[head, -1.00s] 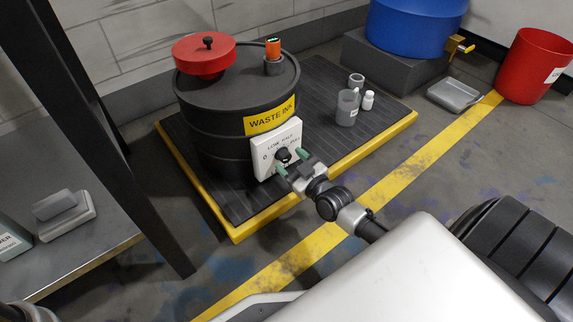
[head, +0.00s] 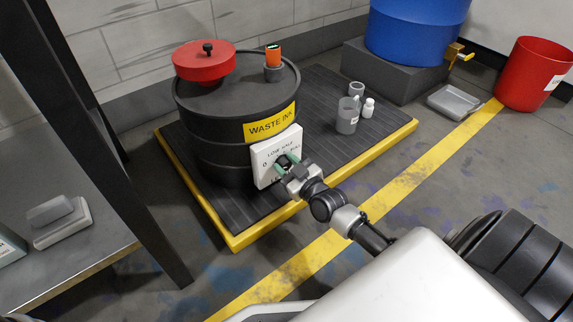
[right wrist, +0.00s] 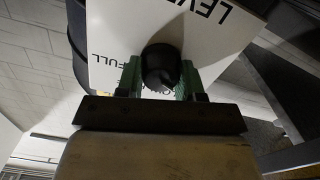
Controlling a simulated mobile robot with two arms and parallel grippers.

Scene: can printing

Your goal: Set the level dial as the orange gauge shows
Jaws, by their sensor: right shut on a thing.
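The level dial is a black knob on a white panel (head: 264,172) fixed to the front of the black WASTE INK drum (head: 228,112). The panel reads LOW, HALF and FULL. My right gripper (head: 286,172) is at the panel. In the right wrist view its green fingers (right wrist: 160,78) are shut on the black dial (right wrist: 161,64), one on each side. The dial's pointer is hidden. The orange gauge (head: 273,55) stands upright on the drum lid in a grey collar; its dark top face is too small to read. My left gripper is not seen.
A red funnel (head: 204,62) sits on the drum lid. The drum stands on a black pallet with a yellow edge (head: 240,238). A grey cup (head: 347,117) and a small white bottle (head: 368,107) stand on it. A dark post (head: 110,150) and shelf are at left.

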